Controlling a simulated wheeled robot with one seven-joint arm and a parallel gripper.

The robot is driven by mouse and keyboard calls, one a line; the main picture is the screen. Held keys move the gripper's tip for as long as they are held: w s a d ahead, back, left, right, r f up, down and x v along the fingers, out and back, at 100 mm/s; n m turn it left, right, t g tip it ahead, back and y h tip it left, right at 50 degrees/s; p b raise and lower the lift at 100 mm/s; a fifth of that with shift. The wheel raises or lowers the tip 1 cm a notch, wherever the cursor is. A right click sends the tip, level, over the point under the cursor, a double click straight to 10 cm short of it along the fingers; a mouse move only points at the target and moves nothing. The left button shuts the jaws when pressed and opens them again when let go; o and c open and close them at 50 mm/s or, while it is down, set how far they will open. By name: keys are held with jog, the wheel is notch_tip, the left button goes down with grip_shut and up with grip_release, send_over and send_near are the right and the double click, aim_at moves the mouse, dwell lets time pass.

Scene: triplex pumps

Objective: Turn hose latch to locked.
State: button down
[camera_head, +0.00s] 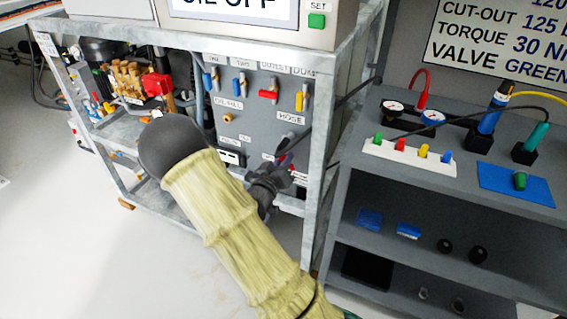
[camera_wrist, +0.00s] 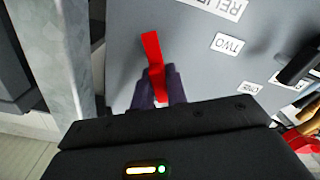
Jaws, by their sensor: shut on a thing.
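My gripper (camera_head: 284,160) is at the lower right of the grey pump panel (camera_head: 240,110), below the HOSE label (camera_head: 291,117). In the wrist view, the dark fingers of my gripper (camera_wrist: 157,88) are closed around a red lever (camera_wrist: 152,50). The lever's free end sticks out past the fingertips, slightly tilted against the panel. No label right on the lever shows, so I cannot read whether it is the hose latch or which position it marks. In the head view, my gripper and forearm hide most of this spot.
A galvanized frame post (camera_head: 321,150) stands close to the right of my gripper and shows at left in the wrist view (camera_wrist: 70,50). Blue, red and yellow valve handles (camera_head: 268,95) sit higher on the panel. A shelf cart (camera_head: 400,185) stands at right.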

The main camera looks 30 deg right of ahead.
jog(key=m+b, duration=0.2)
jog(key=m, duration=0.2)
jog(key=shift+f, duration=0.2)
jog(key=shift+m+b, duration=0.4)
jog(key=shift+m, duration=0.5)
jog(key=shift+r, duration=0.1)
jog(key=c, duration=1.4)
grip_release()
jog(key=shift+c, duration=0.2)
jog(key=shift+a, duration=0.1)
jog(key=p+v, duration=0.3)
jog(key=v, duration=1.4)
jog(key=shift+s, duration=0.25)
jog(key=shift+w, duration=0.1)
